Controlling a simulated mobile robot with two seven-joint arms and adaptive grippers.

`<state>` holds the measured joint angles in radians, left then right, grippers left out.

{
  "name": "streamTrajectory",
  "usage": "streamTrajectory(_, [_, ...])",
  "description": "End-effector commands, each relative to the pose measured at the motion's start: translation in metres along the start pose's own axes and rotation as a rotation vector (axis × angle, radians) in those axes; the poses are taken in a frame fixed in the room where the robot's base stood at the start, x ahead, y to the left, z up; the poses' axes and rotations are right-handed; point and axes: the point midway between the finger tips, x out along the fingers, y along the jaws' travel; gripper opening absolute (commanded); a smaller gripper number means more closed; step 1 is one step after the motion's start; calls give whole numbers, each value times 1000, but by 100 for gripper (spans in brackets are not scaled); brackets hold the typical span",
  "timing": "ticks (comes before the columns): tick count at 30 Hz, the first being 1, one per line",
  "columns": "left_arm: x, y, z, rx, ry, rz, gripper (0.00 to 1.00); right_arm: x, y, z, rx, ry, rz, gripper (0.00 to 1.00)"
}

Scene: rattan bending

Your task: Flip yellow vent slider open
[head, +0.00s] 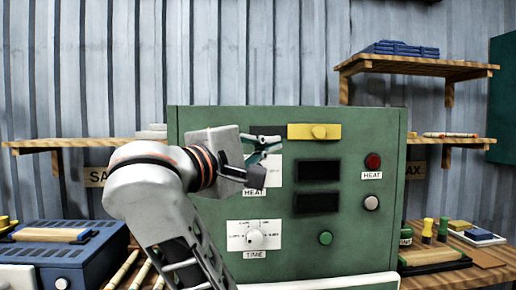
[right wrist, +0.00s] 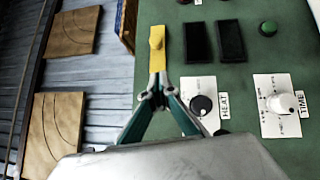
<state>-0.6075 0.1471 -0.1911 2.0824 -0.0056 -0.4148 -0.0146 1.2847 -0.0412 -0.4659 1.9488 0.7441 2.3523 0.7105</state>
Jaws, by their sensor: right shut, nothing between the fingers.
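The yellow vent slider is a flat yellow plate (head: 300,131) with a raised round knob (head: 319,131), at the top of the green control box's front. In the right wrist view the plate (right wrist: 157,65) stands upright, with its knob (right wrist: 156,38) ahead of the fingertips. My right gripper (head: 278,141) is shut and empty just left of the plate's left end. Its fingertips (right wrist: 157,86) point at that end in the right wrist view; I cannot tell whether they touch it. My left gripper is not in view.
The green box (head: 290,225) carries a HEAT dial (right wrist: 202,105), a TIME dial (head: 255,239), dark windows, a red lamp (head: 373,161) and a green button (head: 325,238). A blue case (head: 70,255) stands left. A shelf (head: 415,66) hangs upper right.

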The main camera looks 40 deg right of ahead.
Motion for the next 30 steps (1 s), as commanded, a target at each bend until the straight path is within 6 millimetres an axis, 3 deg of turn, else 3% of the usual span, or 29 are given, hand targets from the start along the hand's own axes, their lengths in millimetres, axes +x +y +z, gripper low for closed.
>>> streamTrajectory(3, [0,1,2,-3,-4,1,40,-16,-2,-2,-2,4,-2,0])
streamTrajectory(9, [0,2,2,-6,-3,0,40,-28,-1,-1,-1,1,-1,0])
streamTrajectory(30, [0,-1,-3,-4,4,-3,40,-26,-6,4,-62,-40,14,0])
